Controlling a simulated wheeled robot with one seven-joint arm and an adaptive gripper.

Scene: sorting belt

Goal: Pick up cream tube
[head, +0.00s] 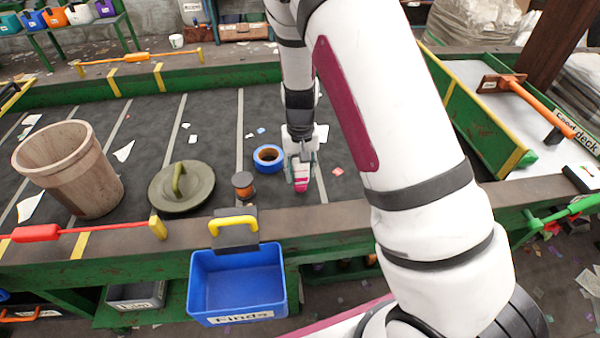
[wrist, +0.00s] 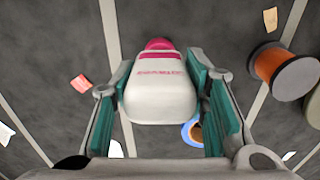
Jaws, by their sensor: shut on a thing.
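The cream tube (wrist: 160,90) is white with a pink cap and pink lettering. In the wrist view it sits between the two green-padded fingers of my gripper (wrist: 163,95), which is shut on it. In the head view my gripper (head: 301,160) points down over the dark belt, just right of the blue tape roll. The tube's pink end (head: 302,185) shows below the fingers there; the rest of it is mostly hidden by the fingers. I cannot tell whether the tube touches the belt.
On the belt (head: 225,110) lie a blue tape roll (head: 268,157), an orange-and-black spool (head: 242,185), a round green lid (head: 181,187) and a brown bin (head: 68,170). A blue Finds box (head: 238,285) hangs at the front edge. Paper scraps lie around.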

